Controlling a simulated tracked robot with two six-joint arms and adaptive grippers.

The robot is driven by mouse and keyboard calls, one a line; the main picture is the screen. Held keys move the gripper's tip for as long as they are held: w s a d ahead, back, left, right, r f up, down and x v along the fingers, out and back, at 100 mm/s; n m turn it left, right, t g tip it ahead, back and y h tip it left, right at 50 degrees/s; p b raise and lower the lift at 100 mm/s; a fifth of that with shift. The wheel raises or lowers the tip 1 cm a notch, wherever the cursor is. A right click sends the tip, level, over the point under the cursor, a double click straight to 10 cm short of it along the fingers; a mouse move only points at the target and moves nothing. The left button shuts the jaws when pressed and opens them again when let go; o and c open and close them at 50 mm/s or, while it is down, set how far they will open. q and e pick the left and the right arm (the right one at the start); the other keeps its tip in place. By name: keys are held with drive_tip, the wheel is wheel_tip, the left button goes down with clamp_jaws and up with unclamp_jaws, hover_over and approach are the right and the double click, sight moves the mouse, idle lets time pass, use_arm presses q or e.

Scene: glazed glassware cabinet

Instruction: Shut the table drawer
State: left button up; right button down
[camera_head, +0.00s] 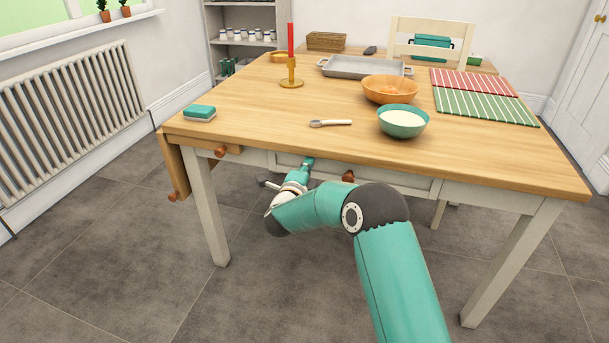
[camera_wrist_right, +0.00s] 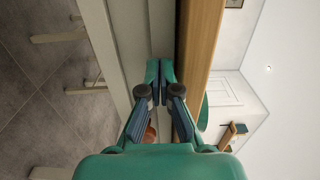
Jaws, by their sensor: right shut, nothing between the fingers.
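The wooden table (camera_head: 290,128) has a pale apron with a drawer front (camera_head: 398,181) set in it below the top's near edge. A round brown knob (camera_head: 348,176) is on the drawer front. The drawer front looks flush or nearly flush with the apron; I cannot tell whether a small gap is there. My right gripper (camera_head: 308,161) is shut and empty, its tips at the drawer front left of the knob. In the right wrist view, the gripper (camera_wrist_right: 160,66) has its fingertips together against or very close to the pale front (camera_wrist_right: 134,38). The knob (camera_wrist_right: 150,133) is partly hidden there by a finger. My left gripper is out of view.
On the table are a teal bowl (camera_head: 403,122), an orange bowl (camera_head: 388,90), a spoon (camera_head: 330,123), a candlestick (camera_head: 291,76), a sponge (camera_head: 199,112) and a grey tray (camera_head: 360,67). Another knob (camera_head: 220,152) is near the left table leg (camera_head: 207,215). The floor in front is clear.

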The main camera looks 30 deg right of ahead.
drive_tip(key=v, duration=1.4)
drive_tip(key=s+f+n+y, duration=0.2)
drive_tip(key=f+n+y, duration=0.15)
drive_tip(key=f, duration=0.55)
drive_tip(key=s+f+n+y, duration=0.3)
drive_tip(key=f+n, duration=0.1)
drive_tip(key=f, duration=0.5)
drive_tip(key=s+a+f+n+g+y, duration=0.6)
drive_tip(key=s+a+f+n+y, duration=0.3)
drive_tip(key=s+a+f, duration=0.4)
drive_tip(key=s+a+f+n+g+y, duration=0.2)
drive_tip(key=s+a+n+g, duration=0.35)
drive_tip(key=s+n, duration=0.55)
wheel_tip(320, 180, up, 28)
drive_tip(key=s+m+p, duration=0.1)
drive_tip(key=p, duration=2.6)
drive_tip(key=shift+s+a+m, duration=0.3)
drive_tip(key=shift+a+m, duration=0.05)
drive_tip(key=shift+f+t, duration=0.15)
drive_tip(key=shift+t, duration=0.1)
